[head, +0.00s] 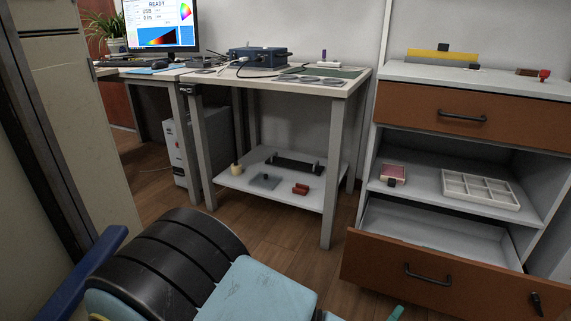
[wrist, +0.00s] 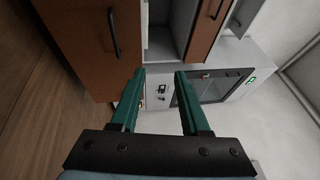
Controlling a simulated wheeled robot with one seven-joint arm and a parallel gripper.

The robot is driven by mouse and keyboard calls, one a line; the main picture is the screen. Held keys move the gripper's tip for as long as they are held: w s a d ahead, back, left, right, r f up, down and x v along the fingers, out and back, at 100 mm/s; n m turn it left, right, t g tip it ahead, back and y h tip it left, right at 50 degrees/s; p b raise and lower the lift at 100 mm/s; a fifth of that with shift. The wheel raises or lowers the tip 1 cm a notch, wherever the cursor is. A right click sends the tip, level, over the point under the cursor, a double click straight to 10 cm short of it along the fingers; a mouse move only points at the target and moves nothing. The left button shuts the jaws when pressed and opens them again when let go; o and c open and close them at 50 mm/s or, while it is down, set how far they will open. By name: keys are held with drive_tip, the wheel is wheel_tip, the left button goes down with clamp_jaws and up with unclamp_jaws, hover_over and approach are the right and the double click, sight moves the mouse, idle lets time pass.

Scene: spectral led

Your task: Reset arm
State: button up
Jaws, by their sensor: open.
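My gripper (wrist: 158,72) shows in the wrist view with its two green fingers apart and nothing between them. It points toward a brown-fronted cabinet, which appears turned on its side there, with a drawer front and black handle (wrist: 114,32) at upper left. In the head view only a small green tip (head: 396,312) shows at the bottom edge, in front of the open lower drawer (head: 430,272). The rest of the gripper is out of that view.
Wooden floor (head: 270,245) is clear between bench and cabinet.

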drive_tip(key=w+a+f+n+y+b, duration=0.2)
drive_tip(key=w+n+y, duration=0.9)
drive_tip(key=w+n, duration=0.15)
drive_tip(key=w+a+r+n+g+y+b, duration=0.25)
drive_tip(key=w+a+r+n+g, duration=0.2)
drive_tip(key=n, duration=0.25)
drive_tip(key=w+a+r+n+g+b, duration=0.1)
drive_tip(key=a+r+n+g, duration=0.4)
drive_tip(key=a+r, duration=0.6)
drive_tip(key=s+a+r+n+g+y, duration=0.1)
drive_tip(key=s+a+r, duration=0.35)
drive_tip(key=a, duration=0.25)
drive_tip(key=s+a+r+n+g, duration=0.1)
drive_tip(key=s+a+r+n, duration=0.15)
drive_tip(key=a+r, duration=0.4)
wheel_tip(320, 180, up, 36)
drive_tip(key=a+p, duration=0.1)
drive_tip(key=p, duration=3.5)
drive_tip(key=shift+f+m+p, duration=0.15)
drive_tip(key=shift+m+p, duration=0.25)
drive_tip(key=shift+s, duration=0.1)
